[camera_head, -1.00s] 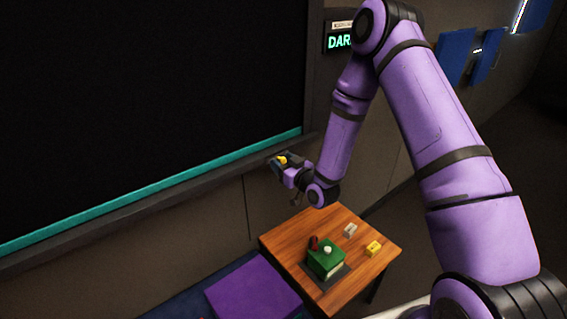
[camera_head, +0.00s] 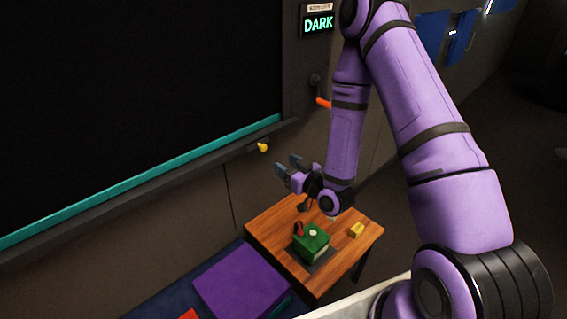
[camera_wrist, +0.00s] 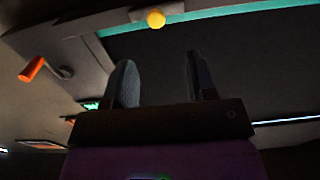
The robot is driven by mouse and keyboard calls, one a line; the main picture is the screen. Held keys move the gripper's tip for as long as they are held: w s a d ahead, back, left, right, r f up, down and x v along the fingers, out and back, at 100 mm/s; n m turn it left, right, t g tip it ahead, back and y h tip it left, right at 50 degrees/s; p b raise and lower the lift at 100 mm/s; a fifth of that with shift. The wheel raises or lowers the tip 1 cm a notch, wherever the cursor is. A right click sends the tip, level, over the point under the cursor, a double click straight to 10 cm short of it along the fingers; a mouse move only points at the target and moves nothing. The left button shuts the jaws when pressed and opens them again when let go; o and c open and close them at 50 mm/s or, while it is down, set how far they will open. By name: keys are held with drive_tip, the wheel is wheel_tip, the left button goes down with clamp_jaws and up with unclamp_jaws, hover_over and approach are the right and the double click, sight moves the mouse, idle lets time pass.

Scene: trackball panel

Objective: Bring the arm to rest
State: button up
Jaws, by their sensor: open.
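My gripper (camera_head: 287,164) is open and empty in the head view, in the air to the right of and a little below a small yellow knob (camera_head: 262,147) under the dark screen's ledge. It is clear of the knob. In the wrist view its two fingers (camera_wrist: 160,82) stand apart with nothing between them, and the yellow knob (camera_wrist: 156,19) shows beyond them. My purple arm reaches down from the upper right, with its wrist above the wooden table.
The wooden table (camera_head: 272,226) below bears a green box (camera_head: 312,243) with a red lever and white ball, and a yellow block (camera_head: 356,230). An orange-handled crank (camera_head: 323,103) is on the wall beside the arm. A sign (camera_head: 318,25) reads DARK. A purple block (camera_head: 240,283) lies left of the table.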

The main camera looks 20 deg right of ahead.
drive_tip(key=shift+r, duration=0.1)
idle(0.3)
drive_tip(key=s+d+r+g+h, duration=0.1)
drive_tip(key=d+r+g+h, duration=0.2)
drive_tip(key=r, duration=0.7)
drive_tip(key=s+d+r+g+h, duration=0.1)
drive_tip(key=d+r+g+h, duration=0.15)
drive_tip(key=r, duration=0.75)
drive_tip(key=s+r+m+g, duration=0.1)
drive_tip(key=s+r, duration=0.3)
drive_tip(key=s, duration=0.5)
drive_tip(key=s+r+m+g+h, duration=0.1)
drive_tip(key=s+r+m+g, duration=0.1)
drive_tip(key=s, duration=0.7)
drive_tip(key=s+d+r+m+g, duration=0.1)
drive_tip(key=s+r+g, duration=0.2)
drive_tip(key=s+r, duration=0.3)
drive_tip(key=s, duration=0.3)
drive_tip(key=shift+s+r+m, duration=0.2)
drive_tip(key=shift+r+m, duration=0.1)
drive_tip(key=shift+r, duration=0.05)
drive_tip(key=shift+h, duration=0.25)
drive_tip(key=shift+c, duration=0.2)
